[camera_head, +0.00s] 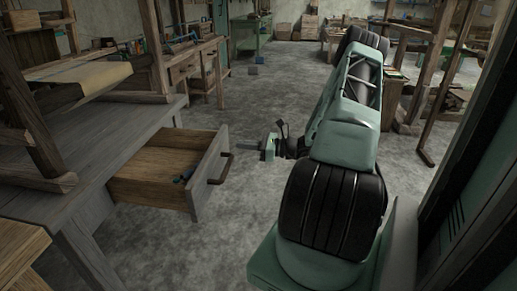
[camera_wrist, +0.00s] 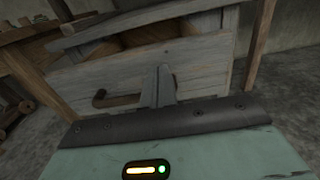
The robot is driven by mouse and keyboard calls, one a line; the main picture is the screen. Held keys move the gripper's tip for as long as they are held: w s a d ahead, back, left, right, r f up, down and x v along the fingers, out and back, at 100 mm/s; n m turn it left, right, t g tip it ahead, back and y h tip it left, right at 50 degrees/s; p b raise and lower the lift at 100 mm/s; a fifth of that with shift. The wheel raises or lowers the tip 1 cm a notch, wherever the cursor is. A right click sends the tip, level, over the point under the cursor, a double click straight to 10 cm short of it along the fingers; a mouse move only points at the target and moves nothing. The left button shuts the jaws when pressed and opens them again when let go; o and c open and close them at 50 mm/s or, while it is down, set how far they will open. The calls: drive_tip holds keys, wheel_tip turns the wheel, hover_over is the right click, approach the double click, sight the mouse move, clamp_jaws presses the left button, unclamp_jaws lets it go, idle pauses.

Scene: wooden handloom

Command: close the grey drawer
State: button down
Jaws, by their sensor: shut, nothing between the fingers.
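The grey drawer (camera_head: 208,180) stands pulled out of the grey wooden table in the head view, its wooden inside showing with a few small coloured items at the bottom. Its dark curved handle (camera_head: 220,168) is on the front face. In the wrist view the grey drawer front (camera_wrist: 205,70) lies ahead, with the handle (camera_wrist: 115,99) left of the fingers. My gripper (camera_head: 250,147) is to the right of the drawer front in the head view, apart from the handle there. In the wrist view my gripper (camera_wrist: 160,82) has its fingers together, with nothing between them.
The grey table (camera_head: 60,125) carries a wooden frame and a cloth (camera_head: 85,75). A lighter wooden piece (camera_head: 20,250) stands at the near left. Bare grey concrete floor (camera_head: 240,105) lies beyond the drawer.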

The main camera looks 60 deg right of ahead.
sight(219, 142)
drive_tip(key=b+x, duration=0.1)
drive_tip(key=x, duration=0.5)
drive_tip(key=shift+a, duration=0.1)
drive_tip(key=p+x, duration=0.3)
drive_tip(key=x, duration=2.2)
drive_tip(key=shift+w+a+r, duration=0.1)
drive_tip(key=shift+w, duration=0.1)
drive_tip(key=shift+w+a, duration=0.2)
drive_tip(key=shift+w, duration=0.3)
drive_tip(key=shift+w+r, duration=0.1)
drive_tip(key=shift+r, duration=0.05)
drive_tip(key=shift+w+a+r, duration=0.1)
